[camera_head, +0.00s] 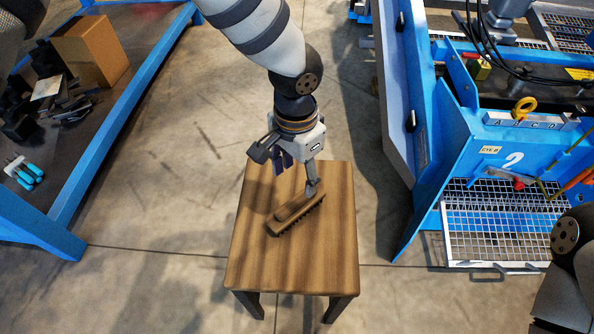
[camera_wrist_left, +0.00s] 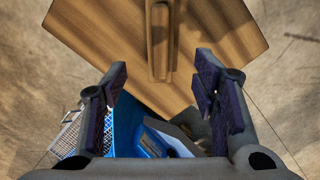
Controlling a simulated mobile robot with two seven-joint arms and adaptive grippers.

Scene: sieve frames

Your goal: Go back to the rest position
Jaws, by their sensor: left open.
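My left gripper (camera_head: 286,172) hangs over the small wooden stool (camera_head: 290,270) in the head view. Its two fingers are spread apart, with nothing held between them. A wooden brush (camera_head: 296,212) with dark bristles lies on the stool top, close to one fingertip; I cannot tell whether they touch. In the left wrist view the open gripper (camera_wrist_left: 160,78) has the brush (camera_wrist_left: 160,45) ahead of its fingers, on the stool (camera_wrist_left: 105,35). Part of my right arm shows at the lower right of the head view, but its gripper is out of view.
A blue machine (camera_head: 430,190) with an open panel and a wire-mesh tray (camera_head: 500,250) stands to the right. A blue-framed table (camera_head: 105,140) with a cardboard box (camera_head: 90,48) and tools stands to the left. Concrete floor (camera_head: 170,270) is clear between them around the stool.

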